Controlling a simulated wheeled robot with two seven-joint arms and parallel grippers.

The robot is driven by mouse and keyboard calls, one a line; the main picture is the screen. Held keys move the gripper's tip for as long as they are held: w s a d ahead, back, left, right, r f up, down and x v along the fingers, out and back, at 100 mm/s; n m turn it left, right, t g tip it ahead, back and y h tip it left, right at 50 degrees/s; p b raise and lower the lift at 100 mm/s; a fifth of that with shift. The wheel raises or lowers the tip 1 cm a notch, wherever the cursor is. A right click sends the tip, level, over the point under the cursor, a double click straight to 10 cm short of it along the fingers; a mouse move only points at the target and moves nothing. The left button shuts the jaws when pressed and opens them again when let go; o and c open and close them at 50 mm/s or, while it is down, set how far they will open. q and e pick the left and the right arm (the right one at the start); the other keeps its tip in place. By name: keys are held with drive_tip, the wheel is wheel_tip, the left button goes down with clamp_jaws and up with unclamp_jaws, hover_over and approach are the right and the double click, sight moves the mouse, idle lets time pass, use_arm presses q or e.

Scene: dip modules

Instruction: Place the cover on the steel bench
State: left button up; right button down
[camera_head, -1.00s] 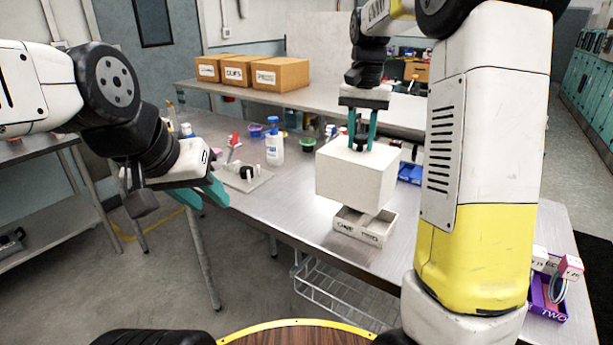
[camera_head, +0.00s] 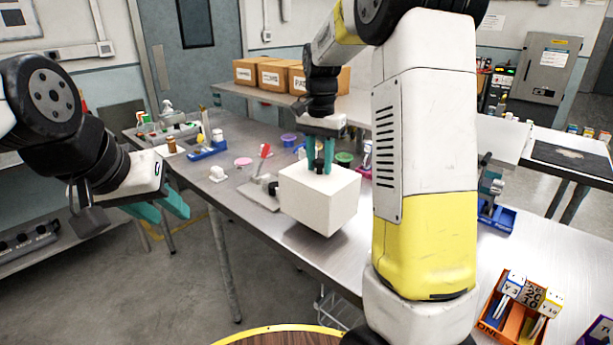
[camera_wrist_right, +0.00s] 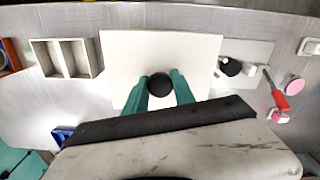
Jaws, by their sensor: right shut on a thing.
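The cover (camera_head: 318,198) is a white box with a black knob on top. My right gripper (camera_head: 319,168) is shut on the knob from above. The right wrist view shows the cover (camera_wrist_right: 190,60) and the knob (camera_wrist_right: 159,85) between the teal fingers. The cover is upright over the steel bench (camera_head: 510,255), near its front edge; whether its underside touches the bench cannot be told. My left gripper (camera_head: 160,208) is empty and open, in front of the bench at the left, away from the cover.
In the right wrist view, a two-compartment tray (camera_wrist_right: 66,60) lies left of the cover. A grey plate (camera_wrist_right: 255,50) with a black part lies close on its right. A red-handled tool (camera_head: 265,151) and small cups stand behind. An orange bin (camera_head: 515,315) is at the right.

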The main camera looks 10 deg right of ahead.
sight(320, 173)
drive_tip(key=shift+f, duration=2.1)
drive_tip(key=c, duration=1)
unclamp_jaws()
drive_tip(key=shift+c, duration=0.2)
wheel_tip(320, 173, up, 12)
drive_tip(key=s+a+f+n+t+y, duration=0.1)
drive_tip(key=s+n+t, duration=0.5)
drive_tip(key=s, duration=1.8)
drive_tip(key=shift+a+f+n+y, duration=0.35)
drive_tip(key=shift+a+n+y, duration=0.2)
drive_tip(key=shift+n, duration=0.45)
